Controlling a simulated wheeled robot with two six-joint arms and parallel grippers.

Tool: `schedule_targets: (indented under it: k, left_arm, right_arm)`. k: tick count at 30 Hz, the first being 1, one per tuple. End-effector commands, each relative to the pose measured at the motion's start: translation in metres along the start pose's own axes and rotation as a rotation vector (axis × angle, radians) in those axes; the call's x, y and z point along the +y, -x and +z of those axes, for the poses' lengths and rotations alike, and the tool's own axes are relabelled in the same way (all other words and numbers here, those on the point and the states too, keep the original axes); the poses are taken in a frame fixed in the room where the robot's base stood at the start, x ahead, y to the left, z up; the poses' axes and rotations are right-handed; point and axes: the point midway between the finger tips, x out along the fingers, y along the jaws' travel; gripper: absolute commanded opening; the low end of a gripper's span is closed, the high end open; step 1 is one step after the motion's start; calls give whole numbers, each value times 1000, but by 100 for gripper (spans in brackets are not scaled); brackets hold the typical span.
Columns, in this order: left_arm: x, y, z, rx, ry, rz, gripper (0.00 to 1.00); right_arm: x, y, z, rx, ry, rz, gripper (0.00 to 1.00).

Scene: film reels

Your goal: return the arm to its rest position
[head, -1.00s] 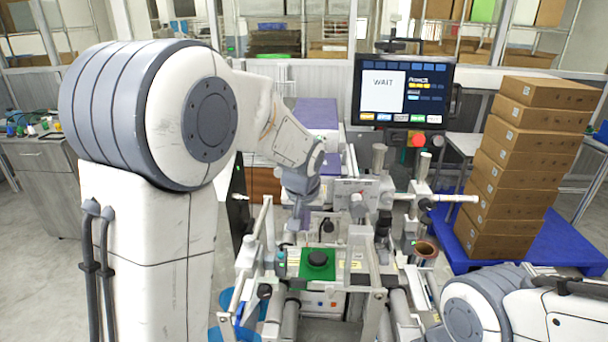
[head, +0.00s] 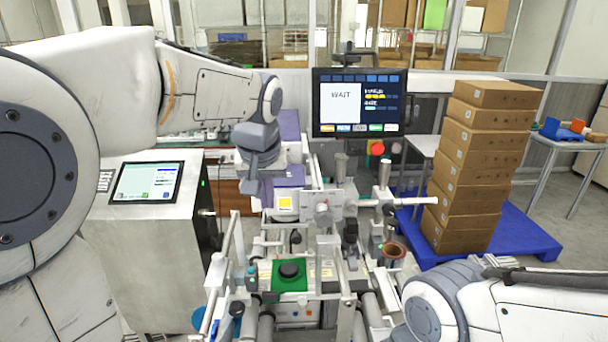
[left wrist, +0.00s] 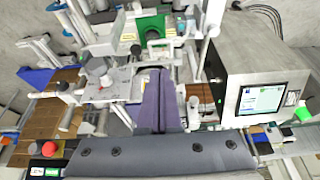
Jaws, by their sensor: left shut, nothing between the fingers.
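My left arm comes in from the left in the head view, bent with its wrist over the reel machine (head: 318,208). My left gripper (head: 250,186) points down above the machine's back left part, and its tips are hard to make out there. In the left wrist view my left gripper (left wrist: 160,75) shows its two purple-grey fingers together, with nothing between them. My right arm (head: 455,305) lies low at the bottom right of the head view; its gripper is outside the frame.
A monitor (head: 360,103) reading WAIT stands behind the machine. A metal cabinet with a screen (head: 146,183) stands left, below my left arm. Stacked brown boxes (head: 480,165) stand on a blue pallet (head: 525,243) at right. A green plate with a black knob (head: 290,283) is at the machine's front.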

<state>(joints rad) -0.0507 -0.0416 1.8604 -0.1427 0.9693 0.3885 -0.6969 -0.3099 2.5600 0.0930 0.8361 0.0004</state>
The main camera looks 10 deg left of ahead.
Motion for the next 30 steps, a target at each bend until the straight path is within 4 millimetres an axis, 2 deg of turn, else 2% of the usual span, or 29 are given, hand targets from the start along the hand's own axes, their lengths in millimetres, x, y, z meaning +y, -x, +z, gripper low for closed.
schedule_targets:
  k: [2,5,8,12,15,18,22,30]
  left_arm:
    - [6,-1,7,-9,-22,8,0]
    - [27,-5,36,-44,-110,39,0]
    - [56,-11,90,-103,-266,92,0]
    - [82,-17,183,-200,-523,170,0]
    - [84,-20,241,-257,-681,214,0]
    - [77,-23,283,-301,-799,242,0]
    - [70,-25,310,-329,-875,259,0]
    - [70,-25,313,-332,-883,261,0]
  right_arm:
    - [0,0,0,0,0,0,51]
    - [0,0,0,0,0,0,51]
    - [0,0,0,0,0,0,51]
    - [0,0,0,0,0,0,51]
    - [0,0,0,0,0,0,51]
    - [0,0,0,0,0,0,51]
    - [0,0,0,0,0,0,51]
    - [0,0,0,0,0,0,51]
